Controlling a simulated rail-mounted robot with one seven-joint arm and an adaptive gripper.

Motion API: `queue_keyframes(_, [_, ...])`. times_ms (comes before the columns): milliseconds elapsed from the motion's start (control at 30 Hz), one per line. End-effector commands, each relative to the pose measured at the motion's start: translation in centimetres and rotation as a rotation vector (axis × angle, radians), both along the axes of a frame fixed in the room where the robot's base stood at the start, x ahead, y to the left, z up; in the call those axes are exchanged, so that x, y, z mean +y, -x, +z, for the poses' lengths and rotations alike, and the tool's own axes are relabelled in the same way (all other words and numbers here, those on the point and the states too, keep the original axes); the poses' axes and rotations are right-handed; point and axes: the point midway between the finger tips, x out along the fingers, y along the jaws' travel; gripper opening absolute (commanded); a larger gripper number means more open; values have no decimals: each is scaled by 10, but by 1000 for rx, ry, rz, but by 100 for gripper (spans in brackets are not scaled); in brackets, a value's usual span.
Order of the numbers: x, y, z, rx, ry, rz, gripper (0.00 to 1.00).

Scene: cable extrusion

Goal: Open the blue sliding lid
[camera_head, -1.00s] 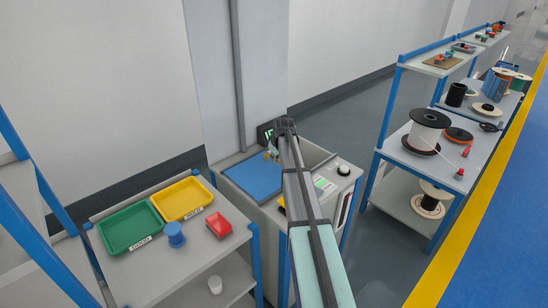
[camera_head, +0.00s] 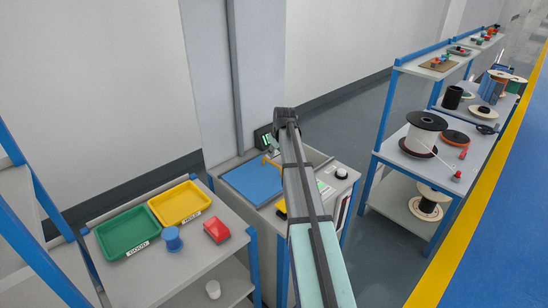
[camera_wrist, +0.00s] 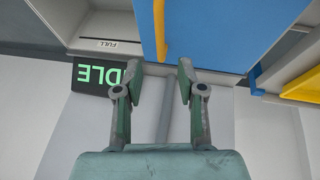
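The blue sliding lid (camera_head: 252,183) lies flat on top of a grey machine (camera_head: 222,166) in the head view. A yellow handle (camera_head: 270,163) stands along its right edge. In the wrist view the lid (camera_wrist: 205,35) fills the upper middle, and the yellow handle (camera_wrist: 160,30) runs along its left edge. My gripper (camera_wrist: 157,66) is open and empty, its two fingers spread on either side of the handle's line. The handle appears beyond the fingertips, with no visible contact. In the head view, my arm partly hides the gripper and the machine top.
A dark screen with green text (camera_wrist: 100,78) stands behind the machine. To the left, a shelf holds a green tray (camera_head: 128,232), a yellow tray (camera_head: 180,204), a blue spool (camera_head: 172,239) and a red box (camera_head: 217,230). A rack with cable spools (camera_head: 424,134) stands to the right.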

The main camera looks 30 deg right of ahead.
Motion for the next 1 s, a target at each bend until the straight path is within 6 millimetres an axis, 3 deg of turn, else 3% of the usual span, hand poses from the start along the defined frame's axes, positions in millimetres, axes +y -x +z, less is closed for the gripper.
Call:
queue_keyframes(200, [2,13,27,0,0,0,39])
queue_keyframes(400, [2,16,34,0,0,0,39])
queue_keyframes(833, [1,17,33,3,2,-2,39])
queue_keyframes(1000, [-19,36,11,36,45,-32,39])
